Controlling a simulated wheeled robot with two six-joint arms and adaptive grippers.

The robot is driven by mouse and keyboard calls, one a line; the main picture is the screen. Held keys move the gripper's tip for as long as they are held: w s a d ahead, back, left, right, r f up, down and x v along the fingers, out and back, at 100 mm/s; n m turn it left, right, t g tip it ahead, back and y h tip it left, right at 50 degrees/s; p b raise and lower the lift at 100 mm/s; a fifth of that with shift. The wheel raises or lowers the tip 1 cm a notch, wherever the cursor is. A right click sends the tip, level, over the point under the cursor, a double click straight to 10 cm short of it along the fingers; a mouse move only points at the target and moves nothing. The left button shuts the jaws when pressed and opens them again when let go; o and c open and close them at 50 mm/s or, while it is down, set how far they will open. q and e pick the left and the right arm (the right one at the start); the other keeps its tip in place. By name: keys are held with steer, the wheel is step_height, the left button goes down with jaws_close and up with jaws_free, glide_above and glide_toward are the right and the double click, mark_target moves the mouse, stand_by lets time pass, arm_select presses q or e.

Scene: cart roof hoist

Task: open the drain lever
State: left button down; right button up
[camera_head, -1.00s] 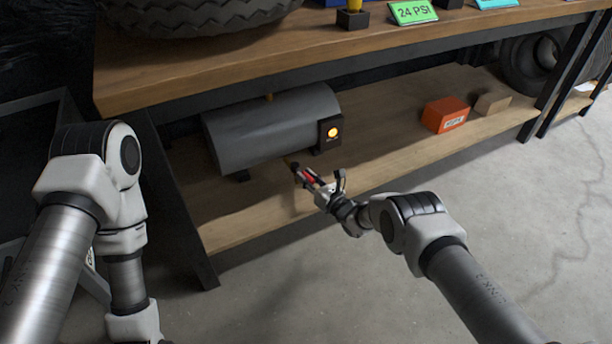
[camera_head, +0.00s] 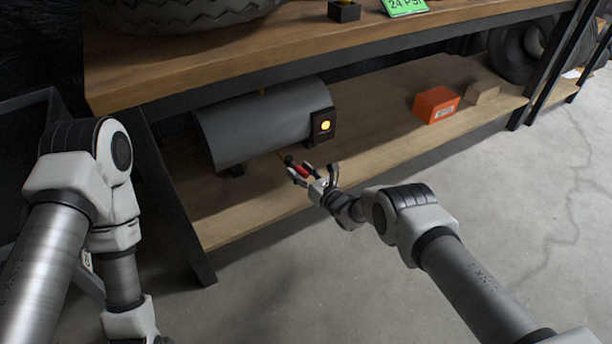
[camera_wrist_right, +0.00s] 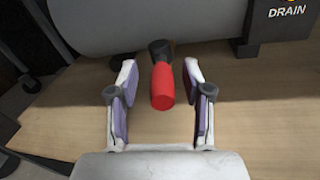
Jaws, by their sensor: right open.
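The red drain lever (camera_wrist_right: 162,86) hangs from a dark pivot below the grey tank (camera_wrist_right: 150,22) in the right wrist view. In the head view the lever (camera_head: 303,171) is small, at the front underside of the tank (camera_head: 258,122). My right gripper (camera_wrist_right: 162,90) is open, with one finger on each side of the red handle and gaps to both. It also shows in the head view (camera_head: 312,172). My left arm is at the left of the head view, and its gripper is out of view.
A box with a lit amber lamp (camera_head: 326,125) sits at the tank's right end; the right wrist view shows a "DRAIN" label (camera_wrist_right: 287,12). The tank rests on a wooden lower shelf (camera_head: 375,150). An orange box (camera_head: 437,105) and a cardboard box (camera_head: 482,93) stand farther right.

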steer(key=v, duration=1.2)
steer(key=shift+a+r, duration=0.1)
steer(key=shift+r, duration=0.05)
